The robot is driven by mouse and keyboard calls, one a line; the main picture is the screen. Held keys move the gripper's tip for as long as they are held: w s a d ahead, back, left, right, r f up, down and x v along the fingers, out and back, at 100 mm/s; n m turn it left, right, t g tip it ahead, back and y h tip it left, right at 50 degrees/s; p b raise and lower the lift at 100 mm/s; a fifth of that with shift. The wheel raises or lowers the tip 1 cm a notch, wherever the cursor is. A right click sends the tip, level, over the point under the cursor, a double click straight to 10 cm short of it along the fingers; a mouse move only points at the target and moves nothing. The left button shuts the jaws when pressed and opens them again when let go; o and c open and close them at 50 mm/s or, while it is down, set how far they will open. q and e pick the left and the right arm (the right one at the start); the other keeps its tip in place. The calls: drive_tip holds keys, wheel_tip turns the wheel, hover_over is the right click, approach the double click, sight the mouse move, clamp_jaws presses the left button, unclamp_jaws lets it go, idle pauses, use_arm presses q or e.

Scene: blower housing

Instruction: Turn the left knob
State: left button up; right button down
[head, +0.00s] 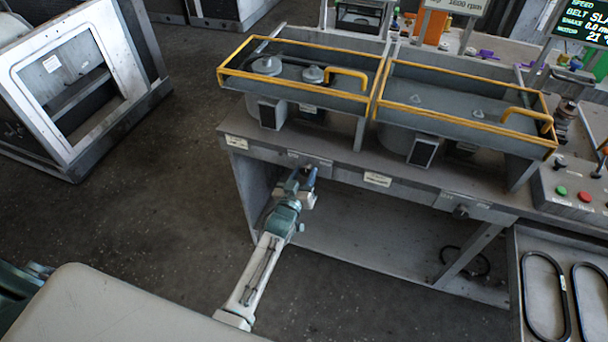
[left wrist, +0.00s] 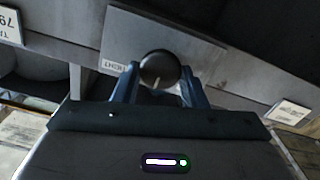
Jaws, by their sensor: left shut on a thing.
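The left knob (left wrist: 159,70) is round and black with a pale pointer mark, on a grey plate on the bench front. In the left wrist view it sits between the two blue fingers of my left gripper (left wrist: 157,84), which is shut on it. In the head view my left gripper (head: 301,181) reaches up to the bench front below the left guard, and hides the knob there. A second dark knob (head: 461,211) is on the bench front to the right. My right gripper is not in view.
Yellow-edged guards (head: 303,84) stand on the bench above. A control box (head: 572,190) with red and green buttons is at the right, above a tray (head: 517,265) with black belts. Below the bench is an open shelf (head: 380,250). A grey frame housing (head: 80,150) stands at the left.

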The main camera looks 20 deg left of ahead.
use_arm(q)
drive_tip(key=shift+m, duration=0.7)
drive_tip(key=m+b, duration=0.1)
drive_tip(key=m, duration=0.3)
drive_tip(key=shift+d+b, duration=0.1)
drive_tip(key=shift+b, duration=0.25)
drive_tip(key=m+b, duration=0.1)
drive_tip(key=m, duration=0.4)
drive_tip(key=shift+d+f+m, duration=0.1)
drive_tip(key=shift+m, duration=0.5)
drive_tip(key=o, duration=1)
drive_tip(key=shift+c, duration=0.2)
